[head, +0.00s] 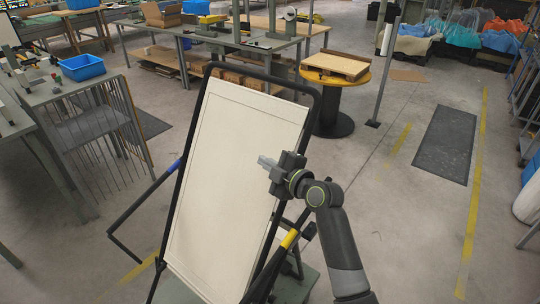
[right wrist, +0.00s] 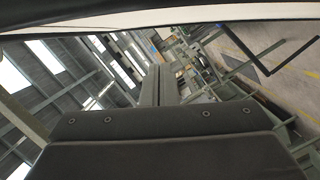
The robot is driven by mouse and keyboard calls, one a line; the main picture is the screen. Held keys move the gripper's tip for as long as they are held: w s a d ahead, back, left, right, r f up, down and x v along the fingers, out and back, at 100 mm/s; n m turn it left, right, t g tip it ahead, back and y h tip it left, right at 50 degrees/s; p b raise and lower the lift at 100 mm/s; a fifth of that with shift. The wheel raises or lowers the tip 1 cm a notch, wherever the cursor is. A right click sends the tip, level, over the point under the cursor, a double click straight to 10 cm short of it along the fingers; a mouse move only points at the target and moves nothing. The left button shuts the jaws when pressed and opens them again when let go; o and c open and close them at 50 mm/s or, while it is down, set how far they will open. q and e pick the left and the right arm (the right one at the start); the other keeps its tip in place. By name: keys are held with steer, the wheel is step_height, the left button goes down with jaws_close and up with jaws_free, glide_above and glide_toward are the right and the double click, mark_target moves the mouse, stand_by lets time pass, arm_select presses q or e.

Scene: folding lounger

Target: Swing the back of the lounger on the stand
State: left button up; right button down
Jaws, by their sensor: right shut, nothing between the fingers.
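The lounger's back (head: 238,135) is a cream panel in a black tubular frame, standing steeply and leaning slightly in the head view. A blue band (head: 175,166) marks the left side rail and a yellow band (head: 289,239) the right one. The green-grey stand (head: 298,287) shows low down, partly hidden by the lounger and my arm. My right gripper (head: 266,162) is shut and empty in front of the panel's right half; I cannot tell whether it touches. In the right wrist view its fingers (right wrist: 160,84) are together, and the cream back (right wrist: 200,17) crosses the top. My left gripper is not in view.
A wire rack (head: 100,135) and a table with a blue bin (head: 82,67) stand at left. A round yellow-topped table (head: 335,75) and workbenches are behind the lounger. A post (head: 385,70) stands behind right. Floor at right is open, with a dark mat (head: 445,143).

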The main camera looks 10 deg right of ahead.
steer(key=w, duration=0.1)
steer(key=w+f+p, duration=0.1)
steer(key=w, duration=0.1)
steer(key=shift+w+d+f, duration=0.15)
steer(key=shift+d+f, duration=0.05)
steer(key=shift+f, duration=0.05)
steer(key=shift+w+d+f, duration=0.4)
steer(key=shift+d, duration=0.1)
steer(key=shift+w+d+f, duration=0.15)
steer(key=shift+d+f, duration=0.05)
steer(key=shift+f, duration=0.15)
steer(key=w+d+f+m+b, duration=0.1)
steer(key=w+d+f+b, duration=0.2)
steer(key=b, duration=0.5)
steer(key=shift+w+d+g, duration=0.3)
steer(key=shift+w+d, duration=0.2)
steer(key=shift+w, duration=0.05)
